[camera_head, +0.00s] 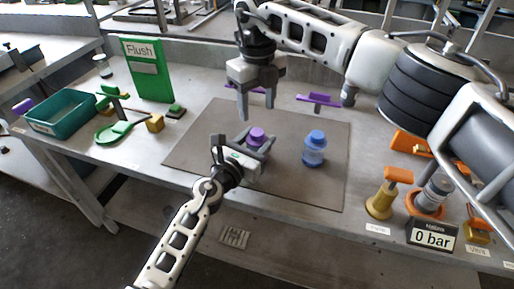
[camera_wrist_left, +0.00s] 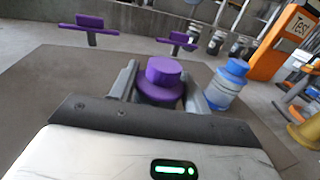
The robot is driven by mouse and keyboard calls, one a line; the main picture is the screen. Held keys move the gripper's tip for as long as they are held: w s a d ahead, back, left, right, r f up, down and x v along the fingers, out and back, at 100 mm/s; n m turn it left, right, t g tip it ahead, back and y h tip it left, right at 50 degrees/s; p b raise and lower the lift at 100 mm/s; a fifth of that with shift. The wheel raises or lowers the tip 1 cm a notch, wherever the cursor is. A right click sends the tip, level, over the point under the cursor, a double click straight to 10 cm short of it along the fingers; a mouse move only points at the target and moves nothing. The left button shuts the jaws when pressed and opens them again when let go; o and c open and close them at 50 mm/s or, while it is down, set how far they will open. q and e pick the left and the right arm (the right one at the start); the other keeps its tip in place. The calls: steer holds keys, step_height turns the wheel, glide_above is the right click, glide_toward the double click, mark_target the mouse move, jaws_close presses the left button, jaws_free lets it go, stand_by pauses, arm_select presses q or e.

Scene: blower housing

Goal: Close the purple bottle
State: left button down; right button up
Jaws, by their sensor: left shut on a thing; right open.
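The purple bottle (camera_wrist_left: 160,92) stands upright on the grey mat, between the fingers of my left gripper (camera_head: 258,146). My left gripper is shut on its body from the near side. A purple cap (camera_wrist_left: 164,70) sits on top of the bottle; I cannot tell whether it is screwed tight. The bottle's top also shows in the head view (camera_head: 257,134). My right gripper (camera_head: 257,108) is open and empty, pointing down above and behind the bottle, apart from it.
A blue bottle (camera_head: 314,148) stands upright on the mat (camera_head: 215,125), right of the purple bottle. Purple stands (camera_head: 319,100) are at the mat's back edge. A green bin (camera_head: 62,112) and green panel (camera_head: 147,70) are left; a gauge (camera_head: 432,236) and orange-yellow fittings (camera_head: 380,203) are right.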

mark_target(251, 147)
step_height(251, 147, up, 6)
steer(key=shift+f, duration=0.15)
arm_select(q)
steer(key=c, duration=0.6)
jaws_free()
steer(key=p+v, duration=0.1)
steer(key=v, duration=0.6)
steer(key=shift+s+a+f, duration=0.1)
steer(key=shift+s+a, duration=0.05)
steer(key=shift+s, duration=0.1)
steer(key=v, duration=0.8)
steer(key=shift+s+a+b, duration=0.15)
steer(key=shift+s+b, duration=0.05)
steer(key=shift+b, duration=0.1)
